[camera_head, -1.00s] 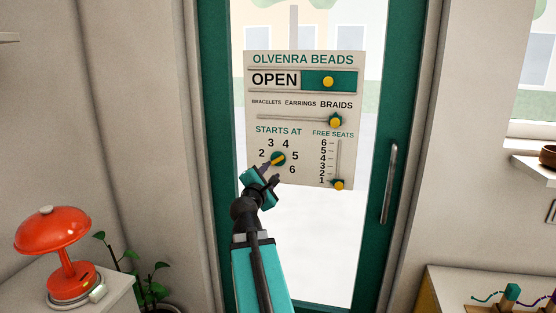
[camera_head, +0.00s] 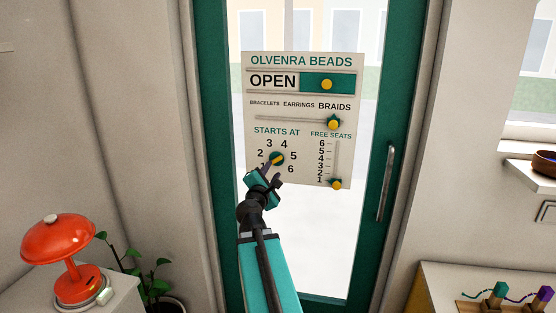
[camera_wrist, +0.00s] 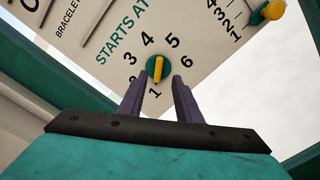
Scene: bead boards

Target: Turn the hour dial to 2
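The hour dial (camera_head: 277,158) is a round green knob with a yellow bar, on the white sign under "STARTS AT", ringed by numbers 1 to 6. In the wrist view the dial (camera_wrist: 158,68) has its yellow bar running nearly straight up and down. The bar's lower end is toward 1 and its upper end toward the gap between 4 and 5. Which end is the pointer I cannot tell. My gripper (camera_wrist: 158,80) is open, its purple fingers apart just short of the dial, one on each side of the bar's line. In the head view my gripper (camera_head: 271,175) partly covers the 1.
The sign (camera_head: 300,185) hangs on a green-framed glass door with a handle (camera_head: 385,183). It also has an OPEN slider (camera_head: 327,84), a braids slider (camera_head: 333,124) and a free-seats slider (camera_head: 336,183) right of the dial. A red lamp (camera_head: 58,240) stands at left.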

